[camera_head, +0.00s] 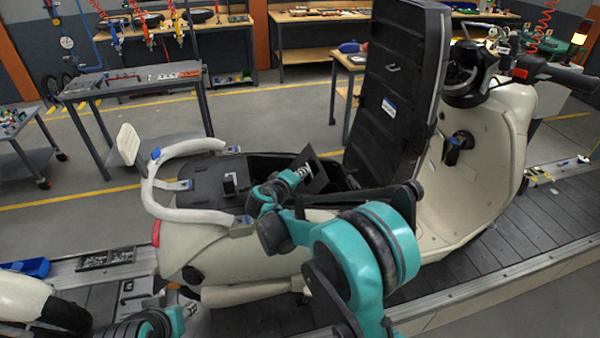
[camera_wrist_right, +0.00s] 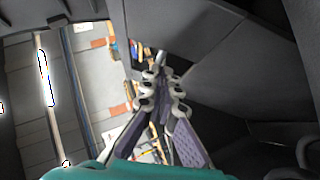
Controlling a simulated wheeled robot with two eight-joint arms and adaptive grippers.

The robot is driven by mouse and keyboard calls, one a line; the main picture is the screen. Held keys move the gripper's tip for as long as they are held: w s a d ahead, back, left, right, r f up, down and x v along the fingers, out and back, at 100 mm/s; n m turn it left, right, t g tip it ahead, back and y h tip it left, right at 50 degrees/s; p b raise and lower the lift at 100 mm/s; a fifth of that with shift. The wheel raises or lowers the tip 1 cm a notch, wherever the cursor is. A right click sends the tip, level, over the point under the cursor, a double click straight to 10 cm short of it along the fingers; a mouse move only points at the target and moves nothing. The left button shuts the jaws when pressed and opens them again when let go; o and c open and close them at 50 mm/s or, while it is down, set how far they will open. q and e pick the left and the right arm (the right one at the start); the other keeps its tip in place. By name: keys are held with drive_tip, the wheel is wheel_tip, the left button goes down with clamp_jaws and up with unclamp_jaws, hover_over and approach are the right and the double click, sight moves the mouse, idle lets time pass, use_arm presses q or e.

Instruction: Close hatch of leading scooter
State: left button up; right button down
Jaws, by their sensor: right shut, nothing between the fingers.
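The cream scooter (camera_head: 250,262) stands on the slat conveyor. Its hatch (camera_head: 395,110), a tall dark panel with a ribbed inner face, stands upright above the open dark compartment (camera_head: 262,164). My right gripper (camera_head: 314,172) is over the compartment, just left of the hatch's lower part. In the right wrist view its fingers (camera_wrist_right: 163,78) are together and empty, with dark panels close by. I cannot tell whether they touch the hatch. My left wrist (camera_head: 178,317) is low at the left, by the scooter's rear; the state of its fingers is unclear.
A white grab rail (camera_head: 155,190) curves around the scooter's rear, left of the compartment. The handlebar (camera_head: 535,70) is beyond the hatch on the right. A blue bin (camera_head: 28,267) sits at the conveyor's left edge. Work tables (camera_head: 140,82) stand across the open floor.

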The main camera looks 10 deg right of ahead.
sight(313, 180)
drive_tip(key=d+f+y, duration=0.1)
drive_tip(key=d+f+m, duration=0.1)
drive_tip(key=d+f+m+y, duration=0.1)
drive_tip(key=d, duration=0.1)
drive_tip(key=shift+d+g+y, duration=0.1)
drive_tip(key=shift+g+y, duration=0.2)
drive_tip(key=shift+g, duration=0.1)
drive_tip(key=shift+w+d+f, duration=0.1)
